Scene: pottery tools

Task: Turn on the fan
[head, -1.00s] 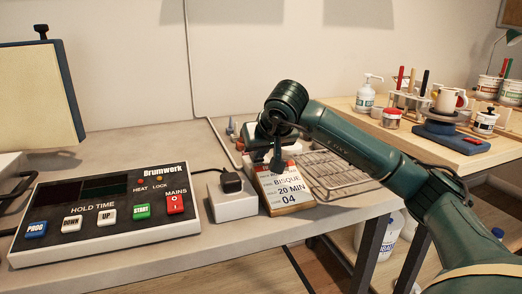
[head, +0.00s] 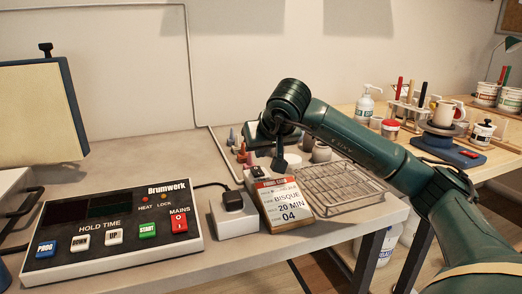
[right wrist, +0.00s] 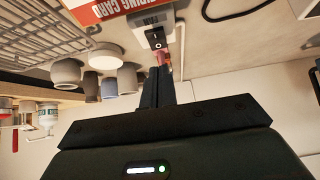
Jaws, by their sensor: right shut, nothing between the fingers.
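The fan switch is a small light box marked FAN with a black rocker (right wrist: 155,38), at the top middle of the right wrist view. In the head view the switch box (head: 258,172) shows just behind the firing card. My right gripper (head: 279,165) is shut and empty, pointing down above the bench behind the card. In the right wrist view its closed fingertips (right wrist: 158,72) lie just below the switch in the picture; I cannot tell whether they touch anything. Which way the rocker is set is too small to tell. My left gripper is not in view.
The firing card (head: 287,203) leans in front of the switch. A wire rack (head: 340,188) lies to its right, and small cones (head: 241,152) stand behind.

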